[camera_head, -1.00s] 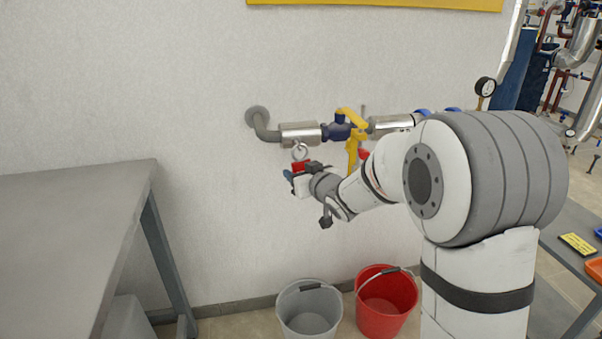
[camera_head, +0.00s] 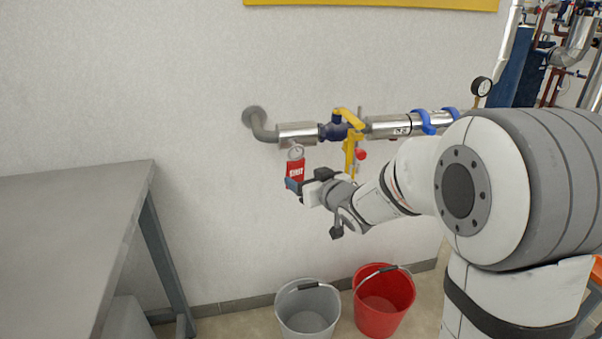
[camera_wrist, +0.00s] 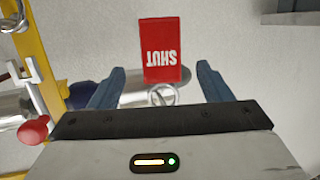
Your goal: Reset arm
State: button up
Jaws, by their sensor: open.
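My gripper (camera_head: 292,185) is in front of the wall pipe, below its left silver section. In the wrist view my gripper (camera_wrist: 160,85) shows two blue fingers spread wide with nothing between them touching. A red tag (camera_head: 296,172) marked SHUT hangs by a ring from the pipe, just beyond the fingertips. The red tag also shows upside down in the wrist view (camera_wrist: 165,50), with its ring near the pipe. The tag's lower part is partly hidden by my gripper in the head view.
A yellow valve handle (camera_head: 348,121) and a blue valve body (camera_head: 333,131) sit on the pipe to the right. A grey bucket (camera_head: 308,310) and a red bucket (camera_head: 384,303) stand on the floor below. A grey table (camera_head: 65,220) is at the left. The wall between is clear.

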jog(key=s+d+r+m+g+h+p, duration=0.4)
jog(key=s+d+r+h+p, duration=0.45)
jog(key=s+d+p, duration=0.5)
jog(key=s+d+r+m+g+p, duration=0.1)
jog(key=s+r+g+p, duration=0.1)
jog(key=s, duration=0.7)
jog(key=s+d+r+m+g+p, duration=0.1)
jog(key=s+d+r+g+p, duration=0.1)
jog(key=s, duration=0.7)
jog(key=g+p, duration=0.1)
jog(key=g, duration=0.1)
jog(key=shift+s+r+g, duration=0.2)
jog(key=shift+r+g, duration=0.05)
jog(key=shift+g, duration=0.15)
jog(key=shift+y, duration=0.25)
